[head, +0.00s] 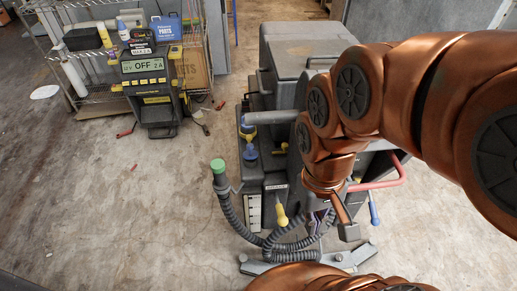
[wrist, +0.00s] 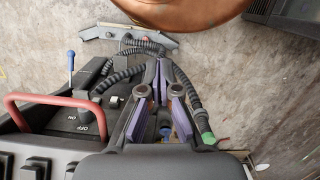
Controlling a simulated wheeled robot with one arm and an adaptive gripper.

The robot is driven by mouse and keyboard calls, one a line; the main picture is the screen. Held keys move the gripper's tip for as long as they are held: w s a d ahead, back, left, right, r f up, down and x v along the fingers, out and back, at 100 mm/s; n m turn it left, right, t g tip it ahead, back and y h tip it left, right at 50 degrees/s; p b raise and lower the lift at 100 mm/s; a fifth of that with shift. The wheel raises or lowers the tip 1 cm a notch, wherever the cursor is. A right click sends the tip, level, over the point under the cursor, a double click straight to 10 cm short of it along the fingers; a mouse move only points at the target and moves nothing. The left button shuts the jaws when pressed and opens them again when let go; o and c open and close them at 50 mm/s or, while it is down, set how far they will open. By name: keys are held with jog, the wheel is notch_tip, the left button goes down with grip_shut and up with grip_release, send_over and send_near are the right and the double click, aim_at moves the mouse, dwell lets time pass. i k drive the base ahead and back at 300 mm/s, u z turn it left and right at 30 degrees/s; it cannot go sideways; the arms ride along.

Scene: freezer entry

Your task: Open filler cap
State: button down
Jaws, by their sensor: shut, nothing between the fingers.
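A dark grey wheeled cleaning machine (head: 303,62) stands in the middle of the head view. I cannot tell for sure which part is the filler cap. A blue and yellow fitting (head: 249,150) sits on the machine's left side, and a green cap (head: 218,166) tops a ribbed hose. The green cap also shows in the wrist view (wrist: 208,138). My gripper (wrist: 161,84), with purple finger pads, is shut and empty over the machine's control end. A blue knob (wrist: 165,132) shows between its finger links, partly hidden. My arm hides part of the machine in the head view.
A red handle (head: 380,172) and a blue-handled lever (head: 373,208) stick out at the machine's right. Ribbed hoses (head: 285,245) loop above a grey floor bar (head: 252,267). A charger reading OFF (head: 148,78) and a wire shelf stand back left. Floor at left is mostly clear.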

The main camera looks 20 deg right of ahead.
aim_at(250, 154)
jog(key=z, duration=1.75)
jog(key=k, duration=1.1)
jog(key=u, duration=1.95)
jog(key=i, duration=0.5)
